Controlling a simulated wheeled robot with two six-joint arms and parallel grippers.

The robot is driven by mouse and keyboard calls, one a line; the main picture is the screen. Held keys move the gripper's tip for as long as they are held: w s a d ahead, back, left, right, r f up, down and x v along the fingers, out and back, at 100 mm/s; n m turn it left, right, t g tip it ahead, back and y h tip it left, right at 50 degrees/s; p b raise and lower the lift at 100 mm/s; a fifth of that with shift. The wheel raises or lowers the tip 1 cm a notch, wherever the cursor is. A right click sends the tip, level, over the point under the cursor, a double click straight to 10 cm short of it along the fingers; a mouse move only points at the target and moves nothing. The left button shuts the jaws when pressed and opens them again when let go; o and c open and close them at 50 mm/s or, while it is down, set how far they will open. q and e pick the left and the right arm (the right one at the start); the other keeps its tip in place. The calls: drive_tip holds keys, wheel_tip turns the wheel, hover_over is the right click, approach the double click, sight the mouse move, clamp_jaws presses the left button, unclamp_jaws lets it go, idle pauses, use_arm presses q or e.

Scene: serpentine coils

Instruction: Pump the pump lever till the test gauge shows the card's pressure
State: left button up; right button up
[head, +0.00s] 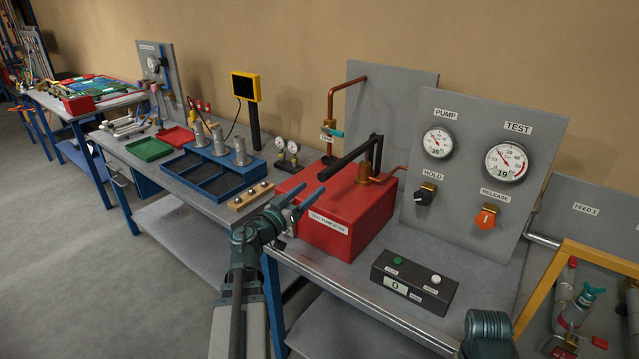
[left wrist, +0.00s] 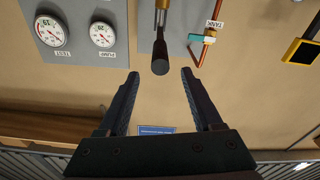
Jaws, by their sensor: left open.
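The red pump box (head: 340,222) carries a black pump lever (head: 345,160), tilted with its free end low toward my left gripper (head: 298,191). That gripper is open and empty, just short of the lever's end. In the left wrist view the lever's end (left wrist: 160,62) shows in line with the gap between the fingertips (left wrist: 160,73), not gripped. The test gauge (head: 506,162) reads 19, and the pump gauge (head: 438,143) reads 20. They appear upside down in the left wrist view. I cannot make out a pressure card. My right gripper is not in view.
The grey panel has a black hold knob (head: 425,193) and an orange release knob (head: 486,217). A black button box (head: 414,282) showing 0 sits in front. A wooden block (head: 251,197) and blue tray (head: 206,180) stand left of the pump. A yellow frame (head: 545,290) is at right.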

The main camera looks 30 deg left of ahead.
use_arm(q)
drive_tip(key=shift+s+a+f, duration=0.1)
drive_tip(key=shift+s+f, duration=0.05)
drive_tip(key=shift+s, duration=1.25)
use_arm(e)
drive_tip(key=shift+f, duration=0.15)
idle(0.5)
